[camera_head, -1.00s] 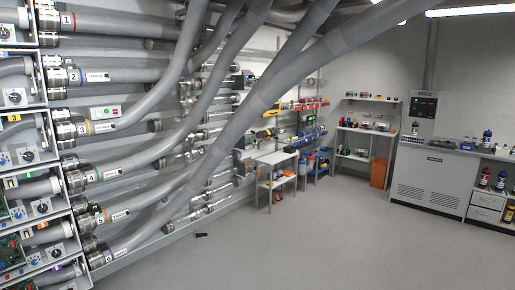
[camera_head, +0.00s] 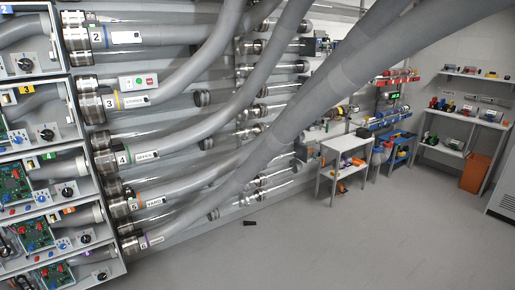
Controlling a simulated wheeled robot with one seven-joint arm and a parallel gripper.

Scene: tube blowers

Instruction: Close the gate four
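The pipe marked 4 (camera_head: 170,150) leaves the rack at the left of the head view. It has a metal collar (camera_head: 104,160), a green band and a white plate (camera_head: 145,155) whose small text is too blurred to read. The bay with a green label, left of this pipe, holds a green circuit board (camera_head: 14,183) and a small panel with a black knob (camera_head: 67,191). Whether gate four stands open or closed cannot be told. My gripper is not in view.
Pipes marked 2 (camera_head: 130,37), 3 (camera_head: 150,95), 5 (camera_head: 165,197) and 6 (camera_head: 160,237) run above and below. Thick grey hoses cross the upper middle. A white side table (camera_head: 343,150) stands beyond.

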